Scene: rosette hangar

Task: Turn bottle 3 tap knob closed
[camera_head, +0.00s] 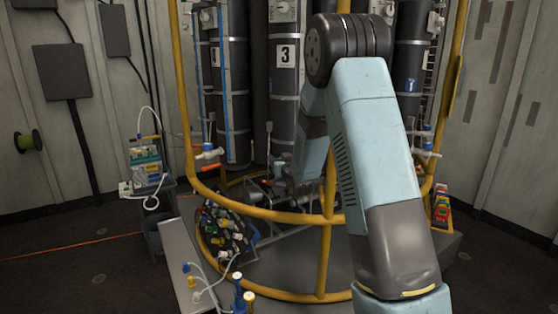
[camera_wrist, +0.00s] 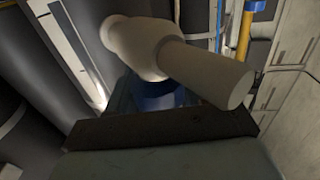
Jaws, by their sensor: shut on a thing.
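Bottle 3 (camera_head: 284,85) is a tall dark cylinder with a white "3" label, standing in the rack in the head view. In the wrist view a pale tap (camera_wrist: 152,55) with a thick round stub fills the middle. A blue tap knob (camera_wrist: 160,92) shows just below it, largely hidden. My gripper (camera_wrist: 160,112) is shut on the knob. Its dark finger crosses the lower wrist view and covers most of the grip. In the head view my arm hides part of the area below bottle 3, and the fingertips cannot be made out there.
Yellow rails (camera_head: 280,215) ring the bottles, with an upright in front near my arm. A similar tap (camera_head: 208,153) sits at the left bottle. A grey bench (camera_head: 182,262) with tubes and a box of coloured parts (camera_head: 222,228) stand at front left. The floor at far left is clear.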

